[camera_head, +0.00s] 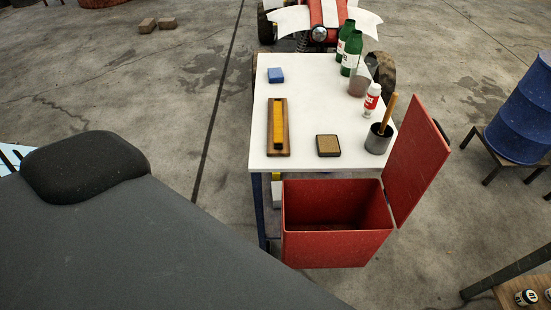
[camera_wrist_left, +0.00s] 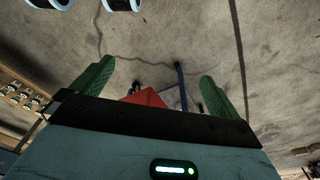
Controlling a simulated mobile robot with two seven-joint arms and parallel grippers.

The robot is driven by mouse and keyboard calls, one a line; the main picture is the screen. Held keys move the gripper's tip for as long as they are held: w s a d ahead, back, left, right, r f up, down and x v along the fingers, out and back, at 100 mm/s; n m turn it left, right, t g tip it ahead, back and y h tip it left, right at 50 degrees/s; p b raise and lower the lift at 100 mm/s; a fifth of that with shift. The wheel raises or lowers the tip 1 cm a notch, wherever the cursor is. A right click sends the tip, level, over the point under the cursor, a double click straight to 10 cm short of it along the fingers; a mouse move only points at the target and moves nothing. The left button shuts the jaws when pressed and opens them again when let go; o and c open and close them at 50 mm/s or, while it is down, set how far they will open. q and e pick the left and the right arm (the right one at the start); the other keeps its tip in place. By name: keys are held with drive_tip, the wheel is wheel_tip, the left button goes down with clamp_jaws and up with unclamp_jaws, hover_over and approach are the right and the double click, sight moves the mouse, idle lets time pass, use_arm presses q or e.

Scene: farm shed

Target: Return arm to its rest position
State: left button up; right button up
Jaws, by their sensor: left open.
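My left gripper (camera_wrist_left: 157,72) shows in the left wrist view as two green ridged fingers spread wide apart. It is open, and nothing sits between the fingertips. Beyond it are the concrete floor and, low between the fingers, a small part of something red (camera_wrist_left: 146,98). In the head view I see neither gripper. A large dark grey surface with a black rounded pad fills the lower left there; I cannot tell what it is. My right gripper is in neither view.
A white table (camera_head: 308,95) holds a blue block (camera_head: 276,75), a yellow-and-wood tool (camera_head: 278,127), a brown-topped block (camera_head: 328,145), bottles and a cup. A red bin (camera_head: 335,245) with its lid (camera_head: 416,167) open stands at its front. A blue barrel (camera_head: 522,115) stands right.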

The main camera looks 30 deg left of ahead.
use_arm(q)
drive_tip(key=w+d+f+t+h+p, duration=0.1)
drive_tip(key=w+d+f+t+p, duration=0.1)
drive_tip(key=w+f+t, duration=0.3)
drive_tip(key=w+t, duration=0.2)
drive_tip(key=shift+d+t+h, duration=0.3)
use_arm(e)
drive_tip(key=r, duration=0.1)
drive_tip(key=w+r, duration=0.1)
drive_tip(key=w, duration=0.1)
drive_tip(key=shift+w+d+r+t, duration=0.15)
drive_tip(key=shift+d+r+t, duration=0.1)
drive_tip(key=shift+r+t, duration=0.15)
use_arm(q)
drive_tip(key=shift+f, duration=0.15)
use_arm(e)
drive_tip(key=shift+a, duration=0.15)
